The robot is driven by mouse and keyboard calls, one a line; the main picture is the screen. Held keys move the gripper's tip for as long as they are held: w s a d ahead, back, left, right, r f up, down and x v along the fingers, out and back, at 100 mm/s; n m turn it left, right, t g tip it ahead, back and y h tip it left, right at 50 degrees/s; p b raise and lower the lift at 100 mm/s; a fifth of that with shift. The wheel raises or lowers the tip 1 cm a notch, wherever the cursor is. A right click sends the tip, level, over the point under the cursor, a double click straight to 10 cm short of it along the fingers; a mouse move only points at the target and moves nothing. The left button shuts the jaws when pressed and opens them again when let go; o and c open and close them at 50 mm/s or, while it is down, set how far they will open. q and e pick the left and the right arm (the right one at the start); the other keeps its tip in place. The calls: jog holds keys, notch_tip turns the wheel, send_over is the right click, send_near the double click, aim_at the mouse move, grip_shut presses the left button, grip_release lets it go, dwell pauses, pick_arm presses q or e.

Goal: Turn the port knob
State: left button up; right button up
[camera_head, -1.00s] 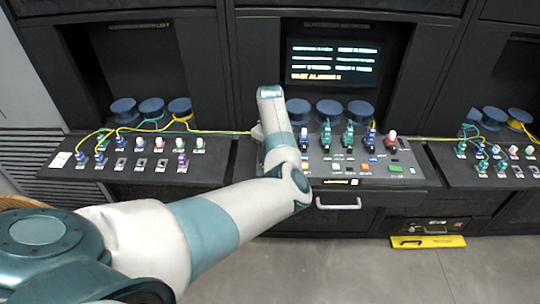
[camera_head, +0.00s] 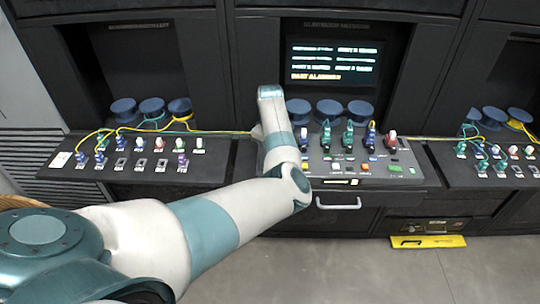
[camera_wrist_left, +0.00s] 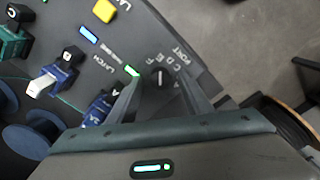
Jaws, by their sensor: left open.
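The port knob (camera_wrist_left: 159,77) is a small dark round knob with a light pointer line, seen in the left wrist view on the dark panel (camera_wrist_left: 190,45). Letters and the word PORT are printed around it. My left gripper (camera_wrist_left: 160,92) is open, with one finger on each side of the knob. I cannot tell whether the fingers touch it. In the head view my left arm hides the knob and the gripper at the left end of the centre console (camera_head: 340,184). My right gripper is not in view.
A yellow button (camera_wrist_left: 104,10), a blue connector (camera_wrist_left: 52,80) and a green connector (camera_wrist_left: 14,40) stand near the gripper. Blue spools (camera_head: 328,110) sit behind the console under a lit screen (camera_head: 334,62). A drawer handle (camera_head: 338,204) is below. The floor in front is clear.

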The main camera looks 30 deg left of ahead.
pick_arm(q)
jog(key=shift+r, duration=0.1)
jog(key=shift+r+b, duration=0.3)
jog(key=shift+r, duration=0.2)
notch_tip(320, 180, up, 16)
jog(key=b, duration=0.4)
